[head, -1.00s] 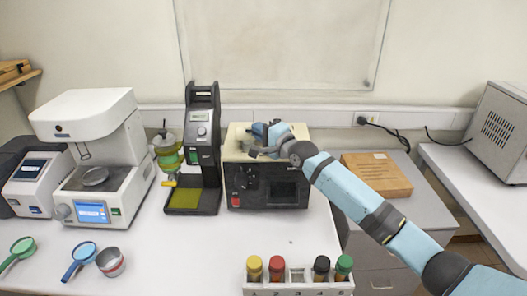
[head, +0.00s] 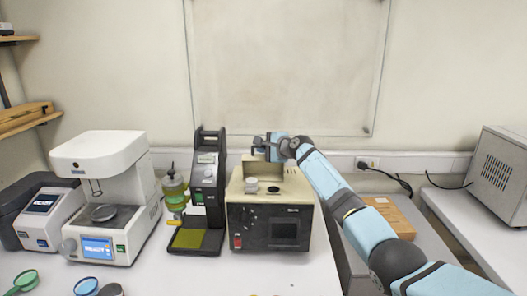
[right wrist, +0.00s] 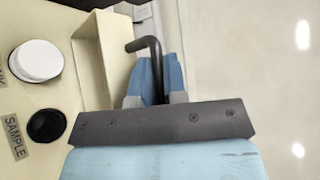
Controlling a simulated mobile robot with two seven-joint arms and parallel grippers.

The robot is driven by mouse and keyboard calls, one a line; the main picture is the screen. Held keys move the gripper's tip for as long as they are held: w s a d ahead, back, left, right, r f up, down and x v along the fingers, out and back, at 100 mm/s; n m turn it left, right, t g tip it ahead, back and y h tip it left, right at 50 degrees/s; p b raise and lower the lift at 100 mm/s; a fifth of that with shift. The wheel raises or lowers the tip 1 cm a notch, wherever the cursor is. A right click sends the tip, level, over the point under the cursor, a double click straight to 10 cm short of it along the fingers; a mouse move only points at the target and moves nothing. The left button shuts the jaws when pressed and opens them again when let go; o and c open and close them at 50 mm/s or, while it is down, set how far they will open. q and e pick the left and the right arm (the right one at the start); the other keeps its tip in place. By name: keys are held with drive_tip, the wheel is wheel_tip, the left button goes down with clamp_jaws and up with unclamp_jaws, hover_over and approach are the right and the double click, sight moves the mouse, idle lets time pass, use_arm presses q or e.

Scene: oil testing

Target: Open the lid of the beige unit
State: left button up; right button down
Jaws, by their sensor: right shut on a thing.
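The beige unit (head: 305,191) stands on the white bench, with a dark front panel. Its lid (head: 262,170) stands raised at the back of the top. In the right wrist view the lid (right wrist: 93,62) is a beige panel beside a white round cap (right wrist: 36,61) and a black round opening (right wrist: 46,125) near a SAMPLE label. My right gripper (head: 266,146) is above the raised lid. In the right wrist view its blue fingers (right wrist: 156,78) are shut on the lid's dark bent handle (right wrist: 150,45). My left gripper is out of view.
A black device (head: 207,190) stands close left of the unit, with a white machine (head: 100,160) farther left. A cardboard box (head: 392,217) lies to the right under my arm. The wall is close behind.

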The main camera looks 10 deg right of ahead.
drive_tip(key=shift+w+r+m+g, duration=0.15)
drive_tip(key=shift+w+m+g, duration=0.15)
drive_tip(key=shift+w, duration=0.4)
drive_tip(key=c, duration=1.5)
unclamp_jaws()
drive_tip(key=shift+o, duration=0.2)
drive_tip(key=shift+d, duration=0.1)
drive_tip(key=b+v, duration=0.1)
drive_tip(key=v, duration=1.3)
drive_tip(key=shift+w+r, duration=0.1)
drive_tip(key=shift+r, duration=0.05)
